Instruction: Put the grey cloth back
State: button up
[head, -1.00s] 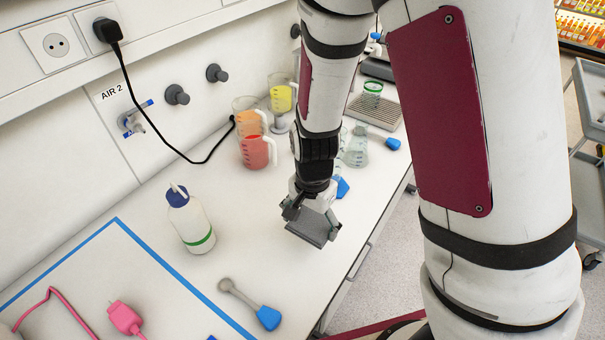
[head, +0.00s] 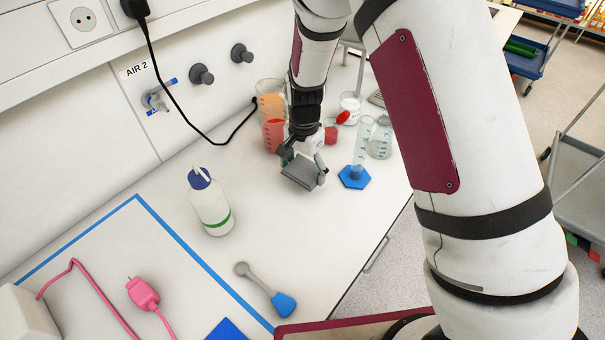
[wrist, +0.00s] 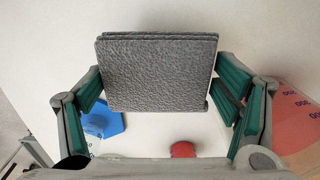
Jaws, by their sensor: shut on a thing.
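The grey cloth (head: 305,172) is a folded, textured square held in my gripper (head: 302,160) above the white bench. In the wrist view the cloth (wrist: 158,72) lies between the two green-padded fingers of my gripper (wrist: 160,88), which are shut on it. The cloth's lower edge hangs clear in the head view, and I cannot tell its exact height over the bench. The far side of the cloth is hidden.
A white bottle with a blue cap (head: 210,203) stands left of the cloth. Red and orange beakers (head: 273,135) stand just behind, and a cylinder with a blue base (head: 354,178) stands right. Blue tape (head: 190,252) marks the left area.

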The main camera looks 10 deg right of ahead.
aim_at(302, 175)
jog(key=shift+w+a, duration=0.15)
jog(key=shift+w, duration=0.25)
jog(key=shift+f+p, duration=0.4)
jog(key=shift+f, duration=1.4)
jog(key=shift+f, duration=0.1)
jog(key=o, duration=1)
jog(key=shift+o, duration=0.2)
